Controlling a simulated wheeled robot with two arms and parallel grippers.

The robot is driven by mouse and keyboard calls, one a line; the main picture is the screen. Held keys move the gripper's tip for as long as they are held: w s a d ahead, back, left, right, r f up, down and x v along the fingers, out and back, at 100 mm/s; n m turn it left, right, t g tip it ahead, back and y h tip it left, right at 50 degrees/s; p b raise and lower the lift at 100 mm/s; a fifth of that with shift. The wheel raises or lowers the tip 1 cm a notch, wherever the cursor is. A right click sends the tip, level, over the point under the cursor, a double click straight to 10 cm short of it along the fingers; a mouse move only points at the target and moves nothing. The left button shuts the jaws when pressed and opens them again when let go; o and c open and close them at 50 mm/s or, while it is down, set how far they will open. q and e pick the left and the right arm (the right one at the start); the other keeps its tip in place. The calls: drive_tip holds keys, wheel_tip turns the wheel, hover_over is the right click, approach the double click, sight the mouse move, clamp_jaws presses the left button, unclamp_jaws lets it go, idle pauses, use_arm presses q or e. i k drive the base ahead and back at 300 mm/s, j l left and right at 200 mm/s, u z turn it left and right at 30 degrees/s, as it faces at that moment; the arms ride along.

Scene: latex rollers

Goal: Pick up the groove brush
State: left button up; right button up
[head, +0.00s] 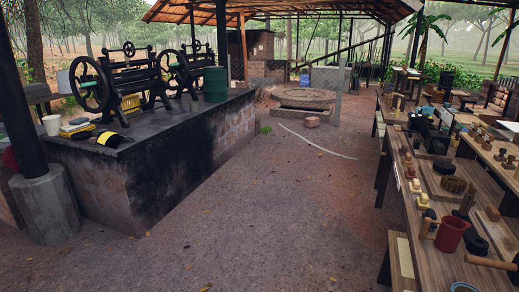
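I cannot tell for sure which item is the groove brush. Many small tools lie on the long wooden workbench (432,262) at the right, several with wooden parts, too small to name surely. A brown, round, bristly-looking item (453,184) sits among them. On the black-topped counter (178,125) at the left lies a yellow and black item (110,138) that I cannot identify. Neither of my grippers shows in the head view.
Two black roller machines (130,75) (187,68) and a dark green drum (215,84) stand on the left counter. A red mug (451,235) stands on the workbench. The dirt floor (270,215) between counter and workbench is clear.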

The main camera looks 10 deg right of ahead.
sight(407, 161)
drive_tip(key=i+z, duration=0.1)
drive_tip(key=i, duration=0.4)
drive_tip(key=i+j+z, duration=0.1)
drive_tip(key=i, duration=0.4)
drive_tip(key=i+j+z, duration=0.1)
drive_tip(key=i, duration=0.4)
drive_tip(key=i+j+z, duration=0.15)
drive_tip(key=i, duration=0.35)
drive_tip(key=j, duration=0.1)
